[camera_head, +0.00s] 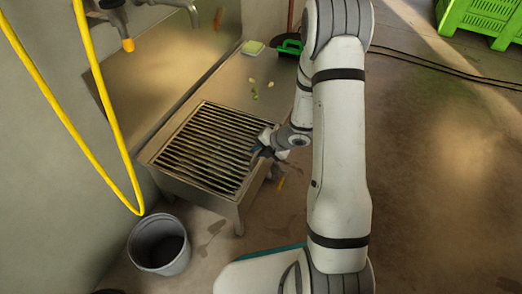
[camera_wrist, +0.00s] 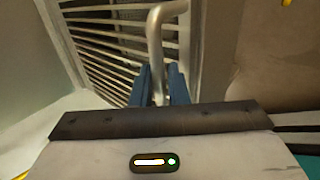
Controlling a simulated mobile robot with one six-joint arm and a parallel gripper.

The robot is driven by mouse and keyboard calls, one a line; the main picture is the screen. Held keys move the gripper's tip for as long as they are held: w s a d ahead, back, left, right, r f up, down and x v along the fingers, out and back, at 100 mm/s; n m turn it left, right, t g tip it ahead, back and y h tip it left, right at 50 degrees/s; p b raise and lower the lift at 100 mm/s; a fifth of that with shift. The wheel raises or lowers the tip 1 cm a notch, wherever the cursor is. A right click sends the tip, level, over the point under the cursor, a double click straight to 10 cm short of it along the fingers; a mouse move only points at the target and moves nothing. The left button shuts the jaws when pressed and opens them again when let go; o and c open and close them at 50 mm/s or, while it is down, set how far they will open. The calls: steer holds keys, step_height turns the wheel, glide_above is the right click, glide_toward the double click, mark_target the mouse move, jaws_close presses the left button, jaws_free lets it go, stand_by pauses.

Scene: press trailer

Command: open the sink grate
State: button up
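The sink grate (camera_head: 208,148), a panel of dark parallel slats, lies flat in the top of a low metal sink (camera_head: 238,203) in the head view. Its slats (camera_wrist: 112,40) also show in the wrist view at upper left. A pale, bent bar handle (camera_wrist: 156,42) stands at the grate's edge. My gripper (camera_wrist: 159,82) has its two blue fingers close on either side of this handle and looks shut on it. In the head view, my gripper (camera_head: 262,146) is at the grate's right edge; the handle is too small to make out there.
A grey bucket (camera_head: 159,244) stands on the floor by the sink's front left. A yellow hose (camera_head: 75,130) hangs at the left wall. A green dustpan-like thing (camera_head: 290,46) and a pale green sponge-like block (camera_head: 253,47) lie behind. A green crate (camera_head: 482,18) is far right; the right floor is mostly clear.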

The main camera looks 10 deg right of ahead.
jaws_close()
